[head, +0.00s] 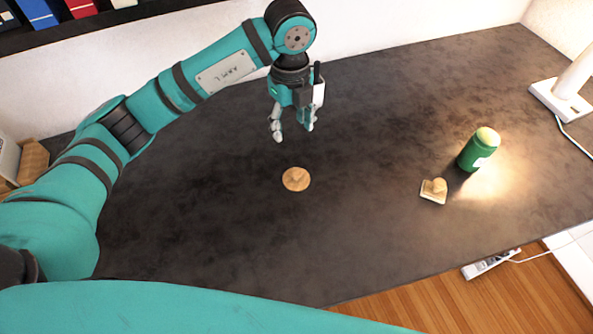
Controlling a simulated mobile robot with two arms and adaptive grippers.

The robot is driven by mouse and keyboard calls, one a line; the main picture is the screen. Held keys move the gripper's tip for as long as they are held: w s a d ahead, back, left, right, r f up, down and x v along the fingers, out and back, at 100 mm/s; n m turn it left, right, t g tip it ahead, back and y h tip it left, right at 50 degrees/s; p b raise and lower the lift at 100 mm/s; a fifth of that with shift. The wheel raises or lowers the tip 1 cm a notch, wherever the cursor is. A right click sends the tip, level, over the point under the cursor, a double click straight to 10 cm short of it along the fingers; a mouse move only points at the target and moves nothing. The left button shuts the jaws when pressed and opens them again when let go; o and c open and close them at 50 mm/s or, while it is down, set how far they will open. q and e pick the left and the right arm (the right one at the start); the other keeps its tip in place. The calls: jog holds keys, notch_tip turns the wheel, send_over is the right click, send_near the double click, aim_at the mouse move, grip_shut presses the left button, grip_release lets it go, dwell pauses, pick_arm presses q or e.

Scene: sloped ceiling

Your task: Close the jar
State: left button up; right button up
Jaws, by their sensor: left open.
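A green jar (476,153) with a white label stands upright on the dark table at the right. Its top is pale and brightly lit; I cannot tell whether that is an opening or its contents. A round wooden lid (296,180) with a small knob lies flat near the middle of the table. A squarish wooden lid (433,193) with a rounded knob lies just left of and nearer than the jar. My left gripper (293,137) points down, open and empty, behind the round lid and apart from it. My right gripper is not in view.
The dark table (200,220) has wide clear room at its left and middle. A white lamp base (560,101) with a cable stands at the far right. A power strip (490,264) lies beyond the front edge. Binders (38,14) stand on a shelf at upper left.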

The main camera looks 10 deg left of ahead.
pick_arm(q)
notch_tip(320, 180, down, 7)
jog(key=shift+f+p, duration=0.2)
jog(key=shift+p, duration=0.8)
send_over(293, 170)
notch_tip(293, 170, down, 4)
jog(key=shift+f+p, duration=0.1)
jog(key=shift+p, duration=0.3)
jog(key=shift+f, duration=0.4)
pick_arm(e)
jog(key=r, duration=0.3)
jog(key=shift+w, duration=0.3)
